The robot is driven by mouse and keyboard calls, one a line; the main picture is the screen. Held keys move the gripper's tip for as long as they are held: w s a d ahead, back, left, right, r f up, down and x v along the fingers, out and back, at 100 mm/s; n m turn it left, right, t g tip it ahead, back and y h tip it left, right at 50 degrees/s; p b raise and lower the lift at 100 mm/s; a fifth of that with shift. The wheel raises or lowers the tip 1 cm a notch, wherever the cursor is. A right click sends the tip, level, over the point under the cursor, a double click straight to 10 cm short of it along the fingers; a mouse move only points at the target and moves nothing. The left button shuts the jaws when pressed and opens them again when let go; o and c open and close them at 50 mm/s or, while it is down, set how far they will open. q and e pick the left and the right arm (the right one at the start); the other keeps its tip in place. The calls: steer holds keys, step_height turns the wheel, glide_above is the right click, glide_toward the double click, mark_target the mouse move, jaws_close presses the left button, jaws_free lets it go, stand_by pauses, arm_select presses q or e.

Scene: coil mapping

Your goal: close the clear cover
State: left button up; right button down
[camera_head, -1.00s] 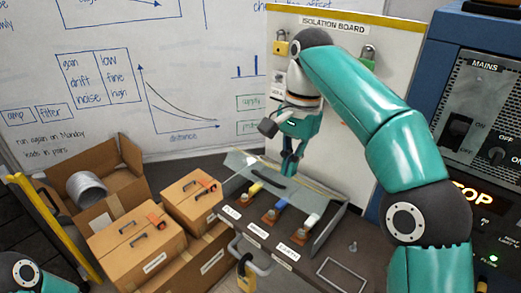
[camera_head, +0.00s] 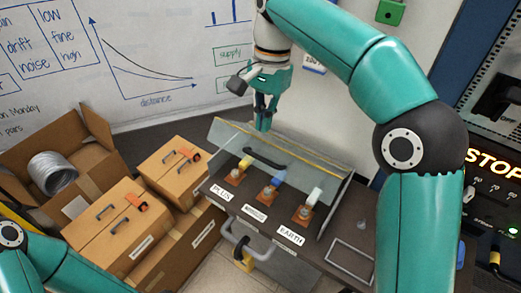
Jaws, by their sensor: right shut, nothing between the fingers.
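The clear cover (camera_head: 298,168) is a see-through panel with a yellow upper edge and a dark handle (camera_head: 265,158). It stands open, tilted up at the back of a grey terminal box (camera_head: 325,213). In the box are terminals with a yellow lead (camera_head: 246,162), a blue lead (camera_head: 278,177) and a white lead (camera_head: 315,195), above labels PLUS, a middle one too small to read surely, and EARTH. My right gripper (camera_head: 263,128) is shut and empty, pointing down at the cover's upper edge, above the handle. I cannot tell whether it touches. My left arm shows at the lower left; its gripper is out of view.
Cardboard boxes (camera_head: 110,230) stand left of the terminal box, one open with a silvery coil (camera_head: 50,172). A control panel with a lit STOP sign (camera_head: 494,163) stands right. A whiteboard (camera_head: 160,50) stands behind.

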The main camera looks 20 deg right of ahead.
mark_target(262, 148)
arm_select(q)
steer(key=shift+s+f+b, duration=0.15)
steer(key=shift+f+b, duration=0.3)
steer(key=shift+f, duration=0.2)
arm_select(e)
steer(key=f, duration=0.4)
steer(key=s+f, duration=0.1)
steer(key=f, duration=0.2)
steer(key=shift+s+a, duration=0.1)
steer(key=shift+a, duration=0.3)
